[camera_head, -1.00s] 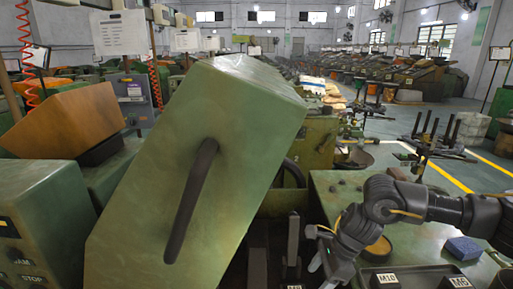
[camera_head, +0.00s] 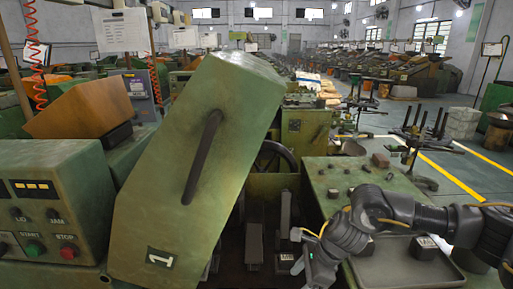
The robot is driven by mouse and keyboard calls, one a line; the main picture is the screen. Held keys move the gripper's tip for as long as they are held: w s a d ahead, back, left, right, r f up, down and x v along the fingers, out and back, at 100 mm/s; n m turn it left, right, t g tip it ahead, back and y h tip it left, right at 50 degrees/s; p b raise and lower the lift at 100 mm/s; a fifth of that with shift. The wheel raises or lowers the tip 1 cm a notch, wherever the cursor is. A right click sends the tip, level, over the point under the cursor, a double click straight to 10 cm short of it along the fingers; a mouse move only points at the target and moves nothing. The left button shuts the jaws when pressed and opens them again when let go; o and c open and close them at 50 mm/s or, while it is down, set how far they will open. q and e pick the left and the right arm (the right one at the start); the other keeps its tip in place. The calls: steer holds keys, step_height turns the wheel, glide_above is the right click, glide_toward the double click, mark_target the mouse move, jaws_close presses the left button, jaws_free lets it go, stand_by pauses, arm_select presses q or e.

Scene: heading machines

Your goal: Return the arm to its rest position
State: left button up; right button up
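My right arm (camera_head: 420,215) comes in from the right, bent over the green machine top, its wrist angled down to the left. My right gripper (camera_head: 296,252) is beside the machine's open bay; its two pale fingers look spread apart with nothing between them. My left arm and gripper are not in view.
A raised green lid (camera_head: 190,165) with a dark handle and a "1" label leans over the bay. A control panel (camera_head: 50,200) with buttons stands at left. Below my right arm is a grey tray (camera_head: 385,270) with a dark block (camera_head: 424,247).

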steer(key=s+a+m+t+y, duration=0.2)
steer(key=s+a+m+y, duration=0.1)
steer(key=a+m, duration=0.4)
steer(key=s+a+m+t+y, duration=0.2)
steer(key=s+a+m+y, duration=0.3)
steer(key=a, duration=0.5)
steer(key=s+d+f+m+t+h, duration=0.1)
steer(key=d+f+m+t+h, duration=0.25)
steer(key=d+m, duration=0.7)
steer(key=s+d+f+m+t+h, duration=0.1)
steer(key=d+f+m+t+h, duration=0.3)
steer(key=m, duration=1.2)
steer(key=s+d+f+m+g+h, duration=0.35)
steer(key=s+d+m, duration=0.25)
steer(key=s+d, duration=0.2)
steer(key=s+d+f+m+g+h, duration=0.2)
steer(key=s+d+f+m+g, duration=0.3)
steer(key=s+d+m, duration=0.3)
step_height(320, 180, down, 28)
steer(key=s+n+g, duration=0.1)
steer(key=s+n, duration=0.1)
steer(key=s, duration=0.1)
steer(key=s+d+f+g, duration=0.1)
steer(key=s+d+f, duration=0.2)
steer(key=s+f, duration=1)
steer(key=shift+s+f+h, duration=0.2)
steer(key=shift+s+h, duration=0.1)
steer(key=shift+s, duration=0.7)
